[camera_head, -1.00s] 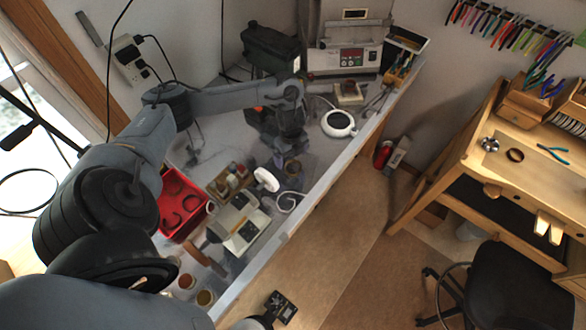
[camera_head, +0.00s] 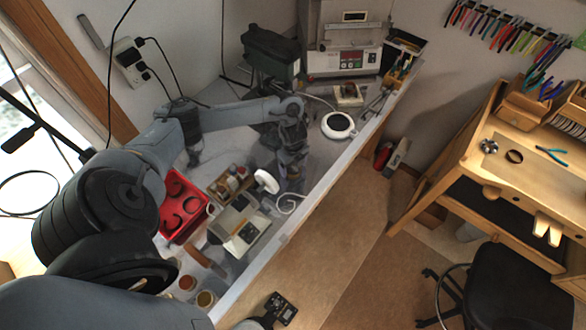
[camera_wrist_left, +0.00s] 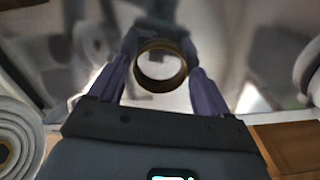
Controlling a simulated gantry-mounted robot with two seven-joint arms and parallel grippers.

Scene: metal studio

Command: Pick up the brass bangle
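The brass bangle (camera_wrist_left: 161,66) shows in the left wrist view as a dark gold ring between the two fingers of my left gripper (camera_wrist_left: 161,52). The fingers flank it on both sides with little or no visible gap. I cannot tell whether they press on it. In the head view my left gripper (camera_head: 290,180) points down over the grey bench, and the bangle is hidden there behind the gripper.
A red tray (camera_head: 176,222) with dark rings, a wooden box (camera_head: 230,185) of small items and a white-grey device (camera_head: 243,232) stand left of the gripper. A white round dish (camera_head: 338,125) lies behind right. The bench edge (camera_head: 318,188) is close on the right.

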